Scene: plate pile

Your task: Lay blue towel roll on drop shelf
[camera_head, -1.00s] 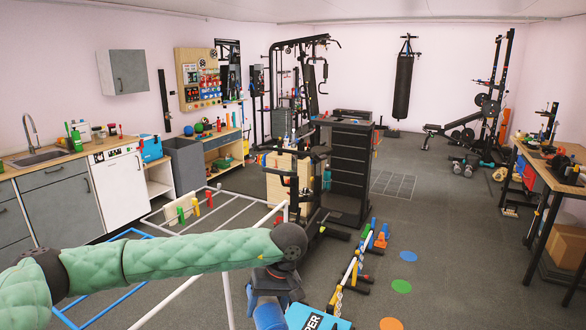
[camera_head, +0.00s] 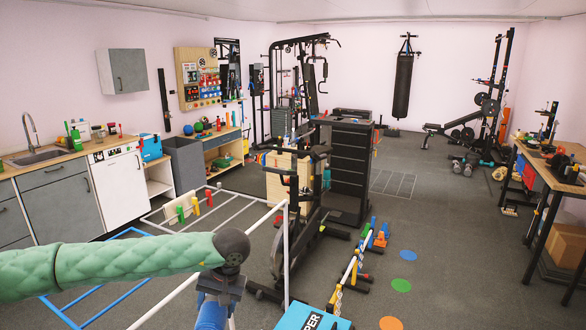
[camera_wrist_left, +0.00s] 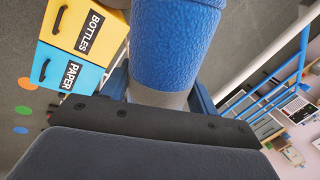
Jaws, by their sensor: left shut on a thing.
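The blue towel roll (camera_head: 211,315) hangs below my left gripper (camera_head: 219,296) in the head view, cut off by the bottom edge. In the left wrist view the roll (camera_wrist_left: 176,45) fills the upper middle, textured blue with a grey band at its near end. My left gripper is shut on it, with blue finger parts on either side of the grey band. I cannot tell which surface is the drop shelf. My right gripper is in neither view.
A light-blue paper bin (camera_head: 312,317) stands right of the roll; the left wrist view also shows a yellow bottles bin (camera_wrist_left: 88,28). A white upright post (camera_head: 286,255) and an exercise bike (camera_head: 308,225) stand ahead. White and blue floor frames lie left. Open floor lies right.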

